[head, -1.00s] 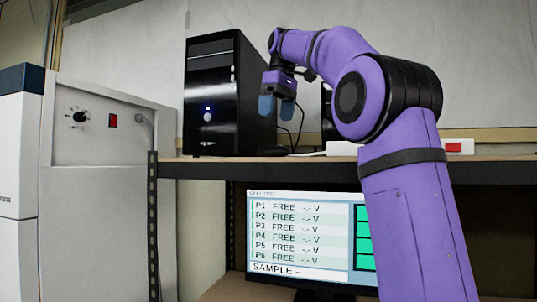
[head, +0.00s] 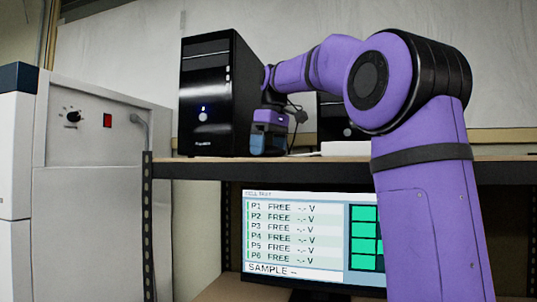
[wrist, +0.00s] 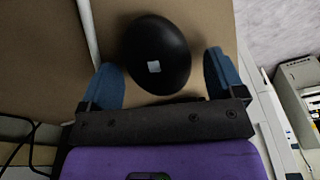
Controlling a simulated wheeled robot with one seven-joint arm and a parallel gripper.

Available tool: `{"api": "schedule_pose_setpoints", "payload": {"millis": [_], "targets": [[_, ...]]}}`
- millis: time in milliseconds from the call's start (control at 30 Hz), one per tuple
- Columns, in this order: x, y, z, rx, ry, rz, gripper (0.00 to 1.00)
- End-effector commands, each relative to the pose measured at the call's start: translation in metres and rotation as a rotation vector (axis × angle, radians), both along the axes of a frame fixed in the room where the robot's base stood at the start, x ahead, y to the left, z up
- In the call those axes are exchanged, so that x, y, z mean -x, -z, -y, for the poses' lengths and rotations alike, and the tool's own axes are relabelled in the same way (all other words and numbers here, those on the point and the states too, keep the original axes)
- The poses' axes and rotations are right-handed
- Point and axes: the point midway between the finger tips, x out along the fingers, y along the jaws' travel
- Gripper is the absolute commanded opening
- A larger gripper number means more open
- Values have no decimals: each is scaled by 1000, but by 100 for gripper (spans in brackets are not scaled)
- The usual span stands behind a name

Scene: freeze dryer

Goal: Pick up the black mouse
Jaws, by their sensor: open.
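The black mouse (wrist: 157,55) is a dark oval with a small pale square on top, lying on the brown shelf top in the wrist view. My gripper (wrist: 160,62) is open, with one blue finger on each side of the near part of the mouse. A gap shows between the mouse and each finger in the picture. In the head view my gripper (head: 268,143) points down low over the shelf, beside the black computer tower. The mouse is not visible there, apparently hidden by the fingers.
The black computer tower (head: 208,95) stands just left of my gripper on the shelf (head: 310,158). A second dark case (head: 335,115) stands behind my arm. A white item (head: 345,148) lies to the right. A monitor (head: 297,235) is on the level below.

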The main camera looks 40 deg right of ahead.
Motion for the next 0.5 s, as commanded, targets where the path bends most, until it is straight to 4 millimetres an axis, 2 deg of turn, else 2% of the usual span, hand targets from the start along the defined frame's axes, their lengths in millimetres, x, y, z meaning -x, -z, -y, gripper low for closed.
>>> {"api": "schedule_pose_setpoints", "payload": {"millis": [200,267,433,467,500], "targets": [[0,0,0,1,0,1,88],[0,0,0,0,0,1,77],[0,0,0,0,0,0,38],[0,0,0,0,0,0,33],[0,0,0,0,0,1,33]]}}
